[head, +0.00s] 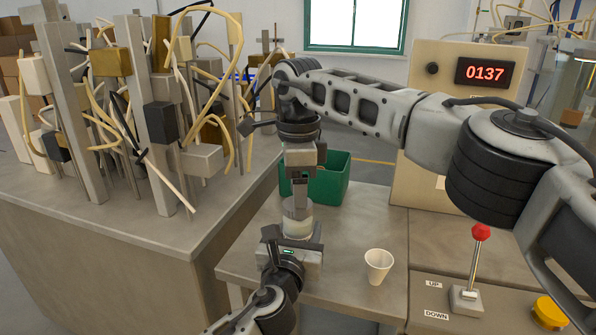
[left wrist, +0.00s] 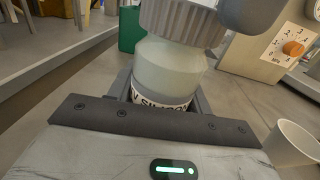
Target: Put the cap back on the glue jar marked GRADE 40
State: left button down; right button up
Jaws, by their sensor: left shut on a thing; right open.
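A pale translucent glue jar (head: 298,222) stands on the small metal table; it also shows in the left wrist view (left wrist: 168,70). Its label is only partly readable and I cannot make out a grade. My left gripper (head: 291,243) is shut on the jar's lower part. A grey ribbed cap (left wrist: 183,20) sits at the jar's top, apparently touching it; I cannot tell whether it is screwed down. My right gripper (head: 301,198) points down over the jar, open, with its fingers by the cap. The cap is mostly hidden in the head view.
A white paper cup (head: 378,266) stands right of the jar. A green bin (head: 330,180) is behind it. On the right are a red-knobbed lever (head: 481,232), a yellow button (head: 549,312) and a panel display (head: 485,72) reading 0137. A bench with posts and cables (head: 160,150) fills the left.

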jog(key=shift+f, duration=0.6)
jog(key=c, duration=1)
jog(key=m, duration=1.5)
jog(key=shift+a+m, duration=0.1)
jog(key=shift+m, duration=0.2)
jog(key=o, duration=1.2)
jog(key=shift+c, duration=0.2)
